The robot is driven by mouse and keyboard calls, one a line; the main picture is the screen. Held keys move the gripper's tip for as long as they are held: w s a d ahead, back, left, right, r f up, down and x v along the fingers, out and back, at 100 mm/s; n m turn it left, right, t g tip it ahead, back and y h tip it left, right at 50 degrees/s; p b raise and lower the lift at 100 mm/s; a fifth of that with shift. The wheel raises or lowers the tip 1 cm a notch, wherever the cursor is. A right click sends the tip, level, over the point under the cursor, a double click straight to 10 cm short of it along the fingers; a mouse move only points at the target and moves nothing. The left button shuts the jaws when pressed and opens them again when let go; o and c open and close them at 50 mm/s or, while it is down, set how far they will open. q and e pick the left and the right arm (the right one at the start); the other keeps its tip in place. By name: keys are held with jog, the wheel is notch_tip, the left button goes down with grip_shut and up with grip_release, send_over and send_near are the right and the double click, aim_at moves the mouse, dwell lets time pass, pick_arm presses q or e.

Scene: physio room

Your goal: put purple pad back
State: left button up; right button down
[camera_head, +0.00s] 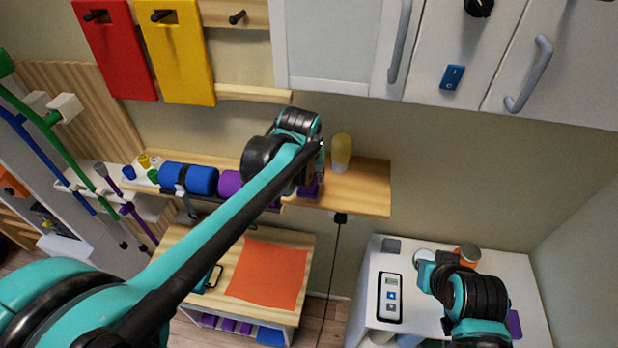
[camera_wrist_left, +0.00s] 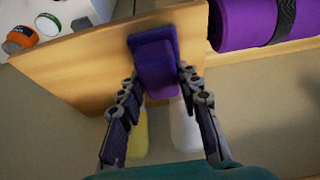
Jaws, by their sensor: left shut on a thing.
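The purple pad (camera_wrist_left: 155,66) is a small block with a wider flat end, held between the fingers of my left gripper (camera_wrist_left: 154,82). In the head view a part of the pad (camera_head: 308,191) shows below my left wrist, at the front of the wooden wall shelf (camera_head: 365,190). In the left wrist view the shelf (camera_wrist_left: 75,70) lies behind the pad; I cannot tell whether they touch. The left fingertips are mostly hidden by the arm in the head view. My right arm reaches over the white cabinet at lower right, but its fingers do not show.
A purple roll (camera_head: 230,184) and a blue roll (camera_head: 188,178) lie left of my left gripper. Below is a wooden unit with an orange cloth (camera_head: 267,275). The shelf's right end is clear.

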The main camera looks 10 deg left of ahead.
pick_arm(q)
jog(key=shift+w+f, duration=0.1)
jog(key=shift+f, duration=0.6)
jog(key=o, duration=1)
jog(key=v, duration=1.2)
jog(key=s+a+f+t, duration=0.1)
jog(key=s+a+f, duration=0.2)
jog(key=s+f, duration=0.3)
jog(key=s+a+f+t, duration=0.1)
jog(key=s+a+f, duration=0.2)
jog(key=s+f, duration=0.2)
jog(key=s, duration=0.3)
jog(key=shift+a+f+t, duration=0.4)
